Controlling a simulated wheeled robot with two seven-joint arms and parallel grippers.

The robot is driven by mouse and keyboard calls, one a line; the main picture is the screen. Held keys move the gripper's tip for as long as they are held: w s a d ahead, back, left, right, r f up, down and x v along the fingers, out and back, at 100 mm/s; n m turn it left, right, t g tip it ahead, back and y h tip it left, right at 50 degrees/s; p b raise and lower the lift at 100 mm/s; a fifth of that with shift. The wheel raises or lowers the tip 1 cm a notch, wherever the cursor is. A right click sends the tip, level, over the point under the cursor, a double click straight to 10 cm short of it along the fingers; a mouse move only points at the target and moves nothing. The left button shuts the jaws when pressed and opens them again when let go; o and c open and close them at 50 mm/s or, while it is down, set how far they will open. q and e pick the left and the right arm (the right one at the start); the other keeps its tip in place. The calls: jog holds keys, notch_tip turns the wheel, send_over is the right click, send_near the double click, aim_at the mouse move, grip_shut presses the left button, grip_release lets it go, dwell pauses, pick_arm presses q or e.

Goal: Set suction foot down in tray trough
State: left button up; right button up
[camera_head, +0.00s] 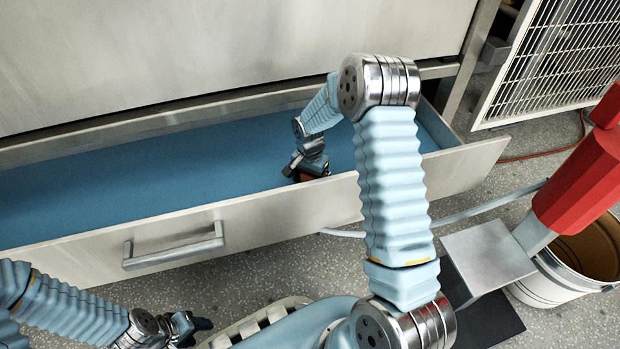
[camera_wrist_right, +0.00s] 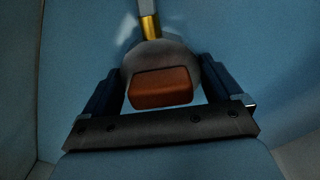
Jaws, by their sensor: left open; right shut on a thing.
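The suction foot (camera_wrist_right: 185,58) is a round grey body with a rust-orange block on it and a brass fitting on its far side. My right gripper (camera_wrist_right: 163,72) is shut on it, one finger on either side. In the head view the right gripper (camera_head: 306,170) is down inside the tray trough (camera_head: 170,253), a long metal drawer with a blue floor, close behind its front wall. I cannot tell whether the foot touches the floor. My left gripper (camera_head: 188,326) is open and empty, outside the trough at lower left.
A pale hose (camera_head: 480,206) runs from the right to the trough's front wall. A bucket (camera_head: 560,290), a red machine part (camera_head: 585,170) and a grey plate (camera_head: 487,256) stand at right. A bar handle (camera_head: 175,250) juts from the trough front. The trough's left floor is clear.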

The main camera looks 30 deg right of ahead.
jog(key=shift+f, duration=0.1)
dwell(0.3)
jog(key=o, duration=1.3)
jog(key=shift+r+p, duration=3.15)
jog(key=shift+r, duration=1.4)
